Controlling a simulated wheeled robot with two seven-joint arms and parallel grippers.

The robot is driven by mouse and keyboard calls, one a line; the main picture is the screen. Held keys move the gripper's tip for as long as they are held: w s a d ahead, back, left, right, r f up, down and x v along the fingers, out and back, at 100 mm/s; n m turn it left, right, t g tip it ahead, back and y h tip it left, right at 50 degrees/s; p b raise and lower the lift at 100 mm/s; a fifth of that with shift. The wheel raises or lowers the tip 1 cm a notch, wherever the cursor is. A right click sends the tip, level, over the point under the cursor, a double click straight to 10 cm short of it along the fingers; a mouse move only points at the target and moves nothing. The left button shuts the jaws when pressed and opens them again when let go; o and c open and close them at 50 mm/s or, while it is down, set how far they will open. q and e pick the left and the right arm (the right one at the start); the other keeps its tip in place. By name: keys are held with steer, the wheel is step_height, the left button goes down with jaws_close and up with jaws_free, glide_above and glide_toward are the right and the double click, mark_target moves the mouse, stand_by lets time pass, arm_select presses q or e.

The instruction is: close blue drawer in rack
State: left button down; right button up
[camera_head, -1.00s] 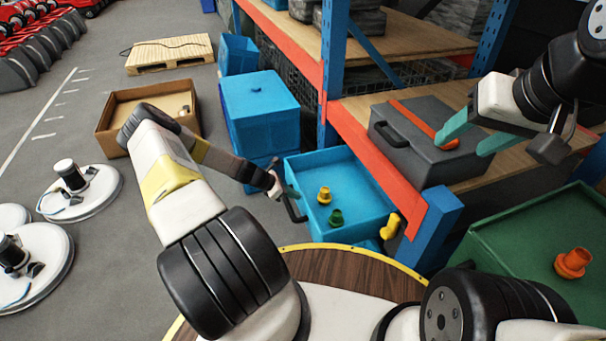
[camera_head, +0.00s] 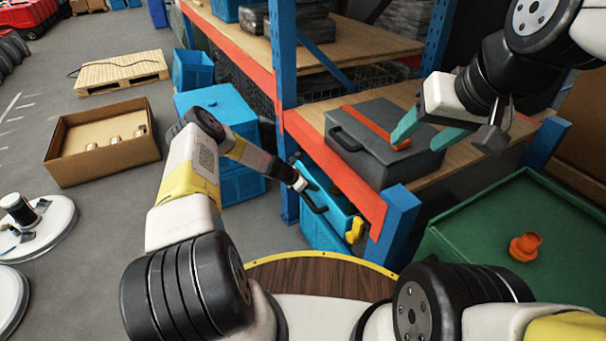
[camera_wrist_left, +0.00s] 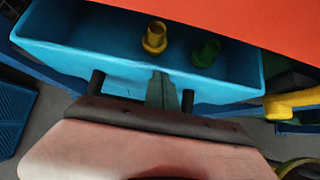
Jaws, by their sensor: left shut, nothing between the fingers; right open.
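The blue drawer (camera_head: 328,200) sits under the lowest shelf of the rack, with only its front part sticking out past the orange beam. Its dark handle (camera_head: 313,196) is on the front face. In the left wrist view the drawer (camera_wrist_left: 80,50) holds a yellow fitting (camera_wrist_left: 154,38) and a green fitting (camera_wrist_left: 206,52). My left gripper (camera_head: 303,184) is shut and empty at the drawer front, by the handle; in the left wrist view its fingertips (camera_wrist_left: 163,90) are against or very near the front wall. My right gripper (camera_head: 420,133) is open above the lowest shelf, near a grey case.
The grey case (camera_head: 375,140) with an orange bar rests on the rack shelf. The rack's blue post (camera_head: 392,228) and orange beam (camera_head: 340,175) border the drawer. A green bin (camera_head: 470,250) with an orange fitting stands right. Blue crates (camera_head: 215,110) and a cardboard box (camera_head: 105,165) stand left.

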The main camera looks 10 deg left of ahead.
arm_select(q)
steer(key=w+d, duration=0.1)
steer(key=d, duration=0.1)
steer(key=w+d, duration=0.1)
steer(key=d, duration=0.1)
steer(key=shift+w, duration=0.35)
steer(key=shift+d+r, duration=0.15)
